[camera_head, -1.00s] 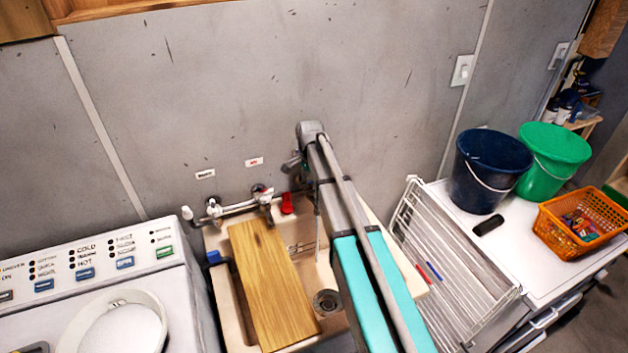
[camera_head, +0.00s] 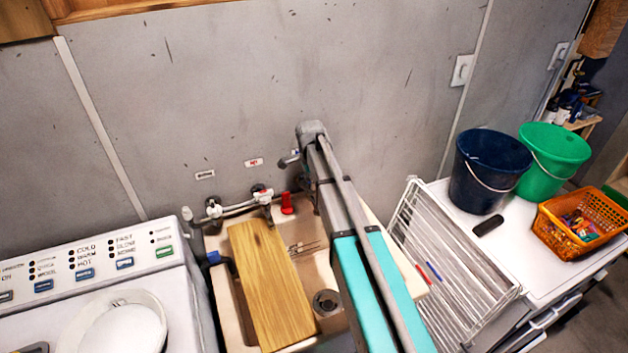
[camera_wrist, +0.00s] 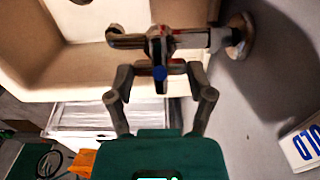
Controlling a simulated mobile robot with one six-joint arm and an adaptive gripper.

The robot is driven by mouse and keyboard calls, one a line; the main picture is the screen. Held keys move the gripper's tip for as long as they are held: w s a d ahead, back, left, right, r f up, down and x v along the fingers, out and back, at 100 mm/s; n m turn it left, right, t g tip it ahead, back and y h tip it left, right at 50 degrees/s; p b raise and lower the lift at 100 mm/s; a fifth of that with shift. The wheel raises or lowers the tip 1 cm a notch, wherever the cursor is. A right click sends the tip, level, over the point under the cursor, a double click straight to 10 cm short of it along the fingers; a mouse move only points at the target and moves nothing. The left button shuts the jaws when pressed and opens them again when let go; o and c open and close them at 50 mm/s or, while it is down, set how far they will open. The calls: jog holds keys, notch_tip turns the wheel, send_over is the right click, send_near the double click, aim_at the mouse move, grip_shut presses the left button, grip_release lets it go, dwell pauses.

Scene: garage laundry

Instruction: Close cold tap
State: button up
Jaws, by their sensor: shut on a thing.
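The cold tap shows in the wrist view as a metal body with a spout (camera_wrist: 125,40) reaching left and a pipe running right to a round wall flange. Its dark lever handle (camera_wrist: 160,86) has a blue marker at the middle. My gripper (camera_wrist: 161,68) is shut on this handle, one finger on each side of it. In the head view, my own arm hides the gripper and this tap. A blue-lettered label (camera_wrist: 304,146) is partly visible on the wall at right in the wrist view.
A red tap handle (camera_head: 287,204) and other wall fittings (camera_head: 213,207) stand left of my arm. A wooden board (camera_head: 268,290) lies across the sink (camera_head: 222,305). A washing machine (camera_head: 170,290) is left; a drying rack (camera_head: 450,285) and buckets (camera_head: 488,165) are right.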

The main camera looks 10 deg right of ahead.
jog(key=shift+w, duration=0.2)
jog(key=o, duration=1.1)
jog(key=shift+a, duration=0.1)
jog(key=shift+s, duration=0.1)
